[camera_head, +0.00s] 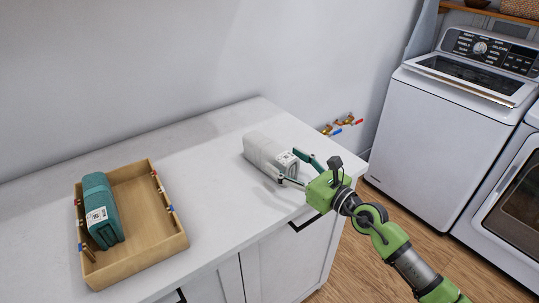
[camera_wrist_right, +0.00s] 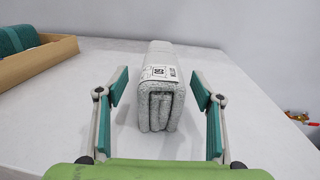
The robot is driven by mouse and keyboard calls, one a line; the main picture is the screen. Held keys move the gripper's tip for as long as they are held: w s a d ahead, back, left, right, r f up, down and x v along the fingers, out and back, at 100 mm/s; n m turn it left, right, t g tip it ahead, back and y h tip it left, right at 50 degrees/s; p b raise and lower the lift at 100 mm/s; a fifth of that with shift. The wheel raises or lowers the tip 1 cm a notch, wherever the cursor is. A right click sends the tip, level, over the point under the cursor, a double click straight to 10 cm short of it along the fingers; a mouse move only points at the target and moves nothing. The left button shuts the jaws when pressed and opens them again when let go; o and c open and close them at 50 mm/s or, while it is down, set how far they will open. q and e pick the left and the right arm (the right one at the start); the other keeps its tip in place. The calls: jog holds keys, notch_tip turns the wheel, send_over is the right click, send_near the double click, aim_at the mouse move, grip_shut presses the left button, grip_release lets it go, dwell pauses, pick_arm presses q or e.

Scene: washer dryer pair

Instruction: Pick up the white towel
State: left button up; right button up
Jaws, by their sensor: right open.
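The white towel (camera_head: 264,151) is a folded, rolled bundle with a printed label, lying on the white countertop (camera_head: 205,180) near its back right part. In the right wrist view the towel (camera_wrist_right: 160,102) lies straight ahead, its folded end facing me. My right gripper (camera_head: 297,167) is at the towel's near right end. In the wrist view its open fingers (camera_wrist_right: 160,90) stand left and right of the towel's near end, with a gap on each side. The fingers do not touch it. My left gripper is in neither view.
A wooden tray (camera_head: 160,250) at the left holds a teal towel (camera_head: 98,205). Counter space between tray and white towel is clear. A wall (camera_head: 200,70) runs behind the counter. Valves (camera_head: 345,122) stick out beyond its right edge. A washer (camera_head: 440,130) and dryer (camera_head: 515,210) stand at the right.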

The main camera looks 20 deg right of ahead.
aim_at(270, 144)
jog(key=x, duration=0.7)
jog(key=shift+w+f, duration=0.15)
jog(key=shift+f, duration=0.05)
jog(key=c, duration=1.4)
jog(key=shift+r, duration=0.1)
jog(key=shift+c, duration=0.2)
jog(key=shift+r+p, duration=0.35)
jog(key=shift+r, duration=0.3)
notch_tip(270, 144, up, 3)
jog(key=shift+f+p, duration=0.15)
jog(key=shift+p, duration=0.7)
jog(key=s+r, duration=0.1)
jog(key=s+r+p, duration=0.1)
jog(key=s+r, duration=0.1)
jog(key=s+r+p, duration=0.1)
jog(key=s+r, duration=0.1)
jog(key=shift+a+r, duration=0.1)
jog(key=shift+a, duration=0.25)
jog(key=s+a+r, duration=0.1)
jog(key=s+r, duration=0.3)
jog(key=s, duration=0.5)
